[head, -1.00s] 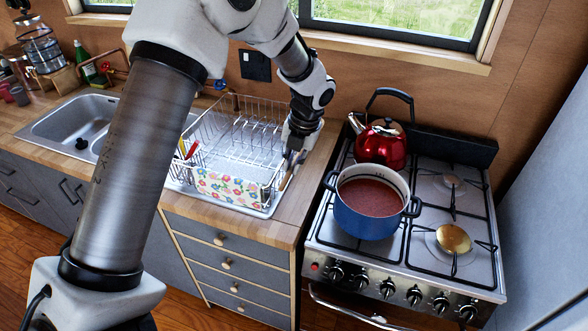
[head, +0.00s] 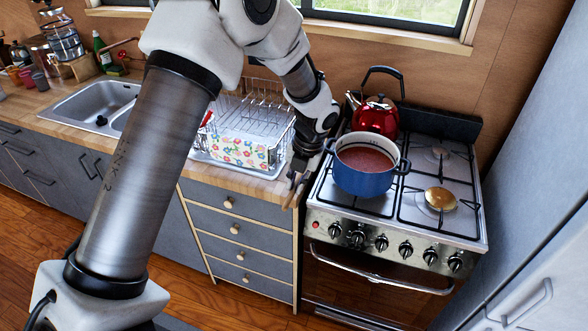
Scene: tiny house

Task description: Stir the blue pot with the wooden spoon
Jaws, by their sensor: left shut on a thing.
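The blue pot (head: 362,180) stands on the front left burner of the stove, open at the top, with reddish-brown content (head: 366,160). My left gripper (head: 298,178) is left of the pot, near the front right edge of the counter. It is shut on the wooden spoon (head: 291,196), which shows only as a short light-brown piece below the fingers. The rest of the spoon is hidden by the gripper. My right gripper is out of view.
A red kettle (head: 376,118) stands behind the pot. The dish rack (head: 232,125), with a flowered cloth (head: 232,149) on its front, is left of my gripper. A brass-coloured burner cap (head: 440,199) sits right of the pot. The sink (head: 92,108) is far left.

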